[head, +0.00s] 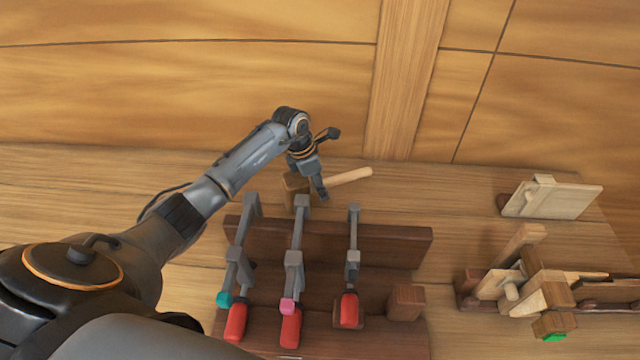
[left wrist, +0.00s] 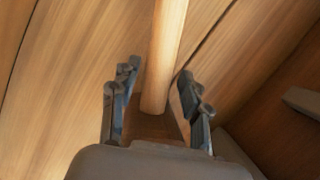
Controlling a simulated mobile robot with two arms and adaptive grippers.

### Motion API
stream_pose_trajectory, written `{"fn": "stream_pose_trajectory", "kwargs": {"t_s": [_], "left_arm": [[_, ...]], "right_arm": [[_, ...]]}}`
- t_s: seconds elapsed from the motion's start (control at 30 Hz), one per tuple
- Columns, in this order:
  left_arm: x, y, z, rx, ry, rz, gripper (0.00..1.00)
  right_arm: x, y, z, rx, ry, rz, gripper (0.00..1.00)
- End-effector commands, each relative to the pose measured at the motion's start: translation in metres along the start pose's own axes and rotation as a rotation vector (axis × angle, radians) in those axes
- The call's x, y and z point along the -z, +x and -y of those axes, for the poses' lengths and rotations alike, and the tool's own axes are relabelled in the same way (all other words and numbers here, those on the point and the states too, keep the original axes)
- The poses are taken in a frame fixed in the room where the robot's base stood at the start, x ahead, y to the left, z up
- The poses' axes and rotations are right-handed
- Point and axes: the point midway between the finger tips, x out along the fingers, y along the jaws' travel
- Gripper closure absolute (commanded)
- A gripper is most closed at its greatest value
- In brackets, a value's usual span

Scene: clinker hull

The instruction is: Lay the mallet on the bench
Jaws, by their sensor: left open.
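The mallet has a brown wooden head (head: 294,190) and a pale round handle (head: 348,179). In the head view it rests on the wooden bench (head: 440,180), behind the clamps, with its handle pointing right. My left gripper (head: 322,195) is at the mallet, its fingers down by the head and the near end of the handle. In the left wrist view, the open fingers (left wrist: 155,105) stand on either side of the handle (left wrist: 165,55), apart from it. The mallet head (left wrist: 152,128) shows between them, partly hidden by the gripper body. My right gripper is not in view.
Several clamps with red handles (head: 290,328) stand on a dark board (head: 395,245) in front of the mallet. A small brown block (head: 406,302) is right of them. Wooden planes and a pale block (head: 560,200) lie at right. The planked wall (head: 200,80) rises behind.

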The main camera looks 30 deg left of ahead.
Motion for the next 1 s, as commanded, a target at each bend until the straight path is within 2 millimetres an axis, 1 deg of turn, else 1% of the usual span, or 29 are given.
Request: {"fn": "stream_pose_trajectory", "kwargs": {"t_s": [0.03, 0.17, 0.27, 0.5, 0.63, 0.8, 1.0], "left_arm": [[0.0, -0.001, 0.0, 0.0, 0.0, -0.001, 0.53], [0.0, -0.013, -0.002, -0.005, 0.001, 0.001, 0.53], [0.001, -0.03, -0.002, -0.006, 0.002, 0.0, 0.53], [0.0, -0.082, -0.002, -0.006, 0.001, 0.001, 0.53], [0.0, -0.103, -0.001, -0.004, 0.001, 0.001, 0.53], [0.0, -0.118, 0.0, -0.001, 0.001, 0.001, 0.53], [0.0, -0.121, 0.0, 0.0, 0.001, 0.001, 0.53]], "right_arm": [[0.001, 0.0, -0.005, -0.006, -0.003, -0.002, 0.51], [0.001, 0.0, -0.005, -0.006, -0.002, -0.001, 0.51], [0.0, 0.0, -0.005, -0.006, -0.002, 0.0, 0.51], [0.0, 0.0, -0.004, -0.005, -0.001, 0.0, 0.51], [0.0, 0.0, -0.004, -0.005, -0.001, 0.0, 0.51], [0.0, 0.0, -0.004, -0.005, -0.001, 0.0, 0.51], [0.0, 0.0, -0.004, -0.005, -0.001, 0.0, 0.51]]}}
